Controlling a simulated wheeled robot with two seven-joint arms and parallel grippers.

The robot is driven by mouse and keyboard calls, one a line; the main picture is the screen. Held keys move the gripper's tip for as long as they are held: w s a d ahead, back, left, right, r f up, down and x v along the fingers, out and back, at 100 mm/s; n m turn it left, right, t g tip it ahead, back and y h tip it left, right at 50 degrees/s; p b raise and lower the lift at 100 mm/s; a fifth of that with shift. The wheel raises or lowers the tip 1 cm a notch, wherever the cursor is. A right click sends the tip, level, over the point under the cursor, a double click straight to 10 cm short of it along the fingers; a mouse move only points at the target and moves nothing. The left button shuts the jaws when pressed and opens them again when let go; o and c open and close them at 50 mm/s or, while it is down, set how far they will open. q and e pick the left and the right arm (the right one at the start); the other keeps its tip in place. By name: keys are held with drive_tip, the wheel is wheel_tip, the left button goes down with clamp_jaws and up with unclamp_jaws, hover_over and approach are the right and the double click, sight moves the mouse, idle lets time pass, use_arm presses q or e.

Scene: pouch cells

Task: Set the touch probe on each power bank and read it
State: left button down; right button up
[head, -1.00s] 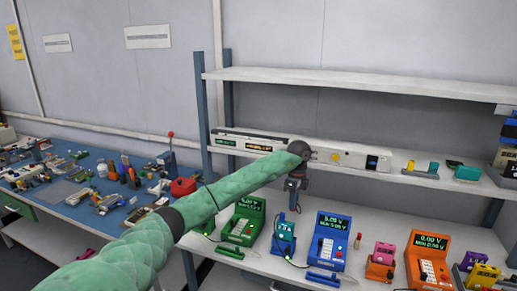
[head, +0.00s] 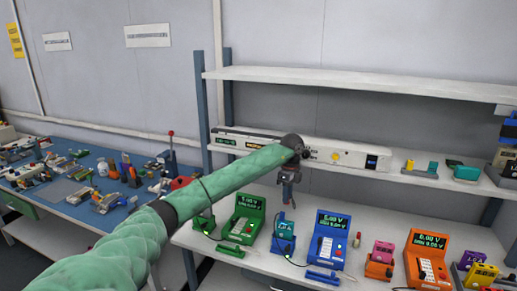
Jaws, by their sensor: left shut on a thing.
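My left gripper (head: 288,188) hangs over the bench, above and slightly right of the blue power bank (head: 284,229). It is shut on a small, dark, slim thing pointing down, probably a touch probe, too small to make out. Its tip looks apart from the power bank. A green meter (head: 245,215) and a blue meter (head: 328,240) have lit displays. An orange meter (head: 429,262) shows 0.00 V. A pink power bank (head: 383,250) sits in an orange holder (head: 379,270). A yellow power bank (head: 482,274) stands at the right. My right gripper is not in view.
Green (head: 231,251) and blue (head: 322,278) bars lie in front of their meters. A shelf (head: 400,180) with instruments runs behind my gripper. A cluttered blue bench (head: 75,212) stands at the left, with a red-handled lever (head: 171,146).

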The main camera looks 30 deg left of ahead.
use_arm(q)
drive_tip(key=shift+s+a+b, duration=0.3)
drive_tip(key=shift+s+a, duration=1.1)
drive_tip(key=shift+a, duration=4.15)
drive_tip(key=shift+s+a+b, duration=0.3)
drive_tip(key=shift+s+a, duration=1.05)
drive_tip(key=shift+a, duration=4.25)
drive_tip(key=shift+s+a+b, duration=0.3)
drive_tip(key=shift+s+a, duration=1.1)
drive_tip(key=shift+a, duration=4.15)
drive_tip(key=shift+f, duration=0.15)
drive_tip(key=shift+f+b, duration=0.75)
drive_tip(key=shift+f, duration=1.65)
drive_tip(key=shift+s+f, duration=0.1)
drive_tip(key=shift+f, duration=0.35)
drive_tip(key=shift+r, duration=0.1)
